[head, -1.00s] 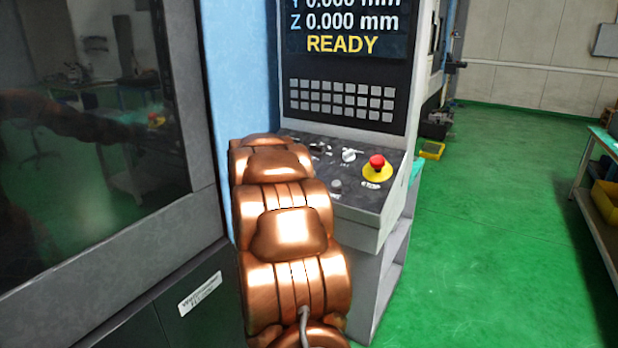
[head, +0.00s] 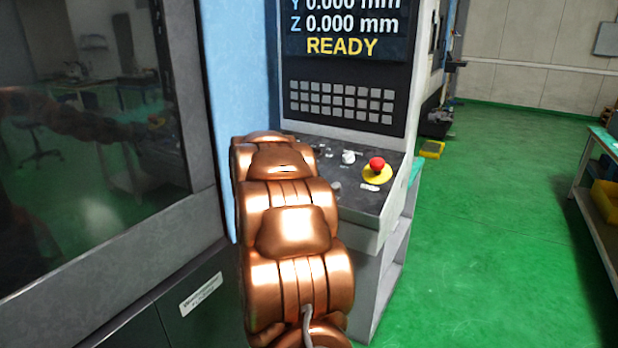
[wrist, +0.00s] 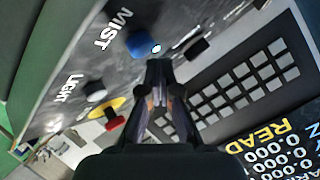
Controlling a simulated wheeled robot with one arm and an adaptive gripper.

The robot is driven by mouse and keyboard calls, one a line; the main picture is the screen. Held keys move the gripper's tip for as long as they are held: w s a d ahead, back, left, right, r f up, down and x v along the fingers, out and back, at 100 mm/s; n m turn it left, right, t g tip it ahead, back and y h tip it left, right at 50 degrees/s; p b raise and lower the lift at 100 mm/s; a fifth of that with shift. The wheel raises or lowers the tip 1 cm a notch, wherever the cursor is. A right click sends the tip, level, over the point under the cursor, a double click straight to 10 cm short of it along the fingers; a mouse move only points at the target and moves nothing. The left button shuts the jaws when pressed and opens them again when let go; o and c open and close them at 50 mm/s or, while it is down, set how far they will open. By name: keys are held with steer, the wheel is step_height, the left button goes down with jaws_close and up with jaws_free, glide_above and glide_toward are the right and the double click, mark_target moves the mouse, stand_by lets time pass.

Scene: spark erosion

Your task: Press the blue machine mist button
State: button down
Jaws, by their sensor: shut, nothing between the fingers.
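The blue mist button (wrist: 139,46) sits on the dark control panel in the wrist view, beside the white MIST lettering. My gripper (wrist: 157,66) is shut and empty, with its fingertips right beside the blue button in that picture. I cannot tell whether they touch it. In the head view my copper arm hides the gripper and the blue button. The control panel (head: 365,197) shows there to the right of my arm.
A red emergency stop (head: 376,164) on a yellow base and a light knob (head: 348,157) stand on the panel. The wrist view shows a dark knob (wrist: 196,48) right of the fingertips and the LIGHT knob (wrist: 95,91). A keypad (head: 342,101) is above; green floor lies right.

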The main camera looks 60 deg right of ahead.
steer(key=r+p, duration=0.1)
steer(key=a+r+p, duration=0.1)
steer(key=r+p, duration=0.1)
steer(key=a+r+p, duration=0.1)
steer(key=r+p, duration=0.1)
steer(key=shift+a+r, duration=0.15)
steer(key=shift+a, duration=0.1)
stand_by(0.4)
stand_by(0.4)
